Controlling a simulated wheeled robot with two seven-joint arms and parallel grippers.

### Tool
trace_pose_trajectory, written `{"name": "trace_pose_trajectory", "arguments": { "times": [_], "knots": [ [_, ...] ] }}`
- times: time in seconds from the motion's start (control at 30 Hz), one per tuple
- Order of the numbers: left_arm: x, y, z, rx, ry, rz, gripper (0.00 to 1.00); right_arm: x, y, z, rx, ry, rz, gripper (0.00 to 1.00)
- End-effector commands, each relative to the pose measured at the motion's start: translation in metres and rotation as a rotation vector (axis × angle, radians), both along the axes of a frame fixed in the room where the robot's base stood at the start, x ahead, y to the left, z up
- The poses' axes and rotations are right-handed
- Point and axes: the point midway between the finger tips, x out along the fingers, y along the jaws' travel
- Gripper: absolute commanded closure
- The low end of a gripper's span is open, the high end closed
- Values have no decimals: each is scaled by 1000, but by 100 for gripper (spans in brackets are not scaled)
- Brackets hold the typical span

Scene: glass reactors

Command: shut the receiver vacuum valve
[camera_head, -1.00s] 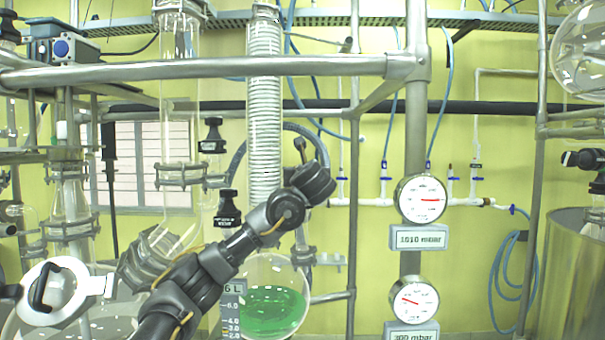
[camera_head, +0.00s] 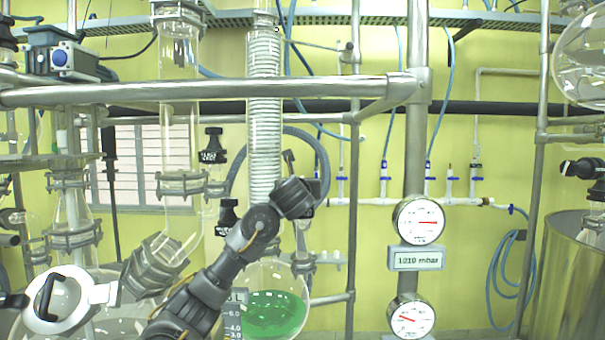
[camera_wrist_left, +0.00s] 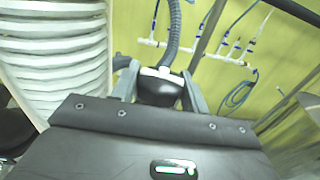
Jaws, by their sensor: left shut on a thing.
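A black valve knob (camera_wrist_left: 160,88) sits between the two grey fingers of my left gripper (camera_wrist_left: 160,95) in the left wrist view. The fingers are closed against its sides, and a grey ribbed hose rises behind it. In the head view my left gripper (camera_head: 298,182) is beside the coil condenser, above the receiver flask (camera_head: 272,310) with green liquid. My own wrist largely hides the knob and fingertips there. The knob's exact turn position cannot be told. My right gripper is not in view.
The glass coil condenser (camera_head: 264,130) stands close left of the gripper. Two black-capped valves (camera_head: 212,146) are farther left. A steel rail (camera_head: 200,90) crosses above. The upper gauge (camera_head: 418,221) reads about 1010 mbar; a lower gauge (camera_head: 410,315) is partly cut off.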

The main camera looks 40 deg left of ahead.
Motion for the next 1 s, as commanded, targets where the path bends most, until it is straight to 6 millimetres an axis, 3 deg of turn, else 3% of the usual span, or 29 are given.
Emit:
{"name": "trace_pose_trajectory", "arguments": {
  "times": [0.03,0.17,0.6,1.0],
  "knots": [
    [0,0,3,-3,5,-30,78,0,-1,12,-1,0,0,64],
    [0,1,1,-4,2,-110,78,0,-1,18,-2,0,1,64],
    [0,1,-1,-2,1,-295,78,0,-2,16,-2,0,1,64],
    [1,0,-1,-1,1,-320,78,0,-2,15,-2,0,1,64]
  ]
}}
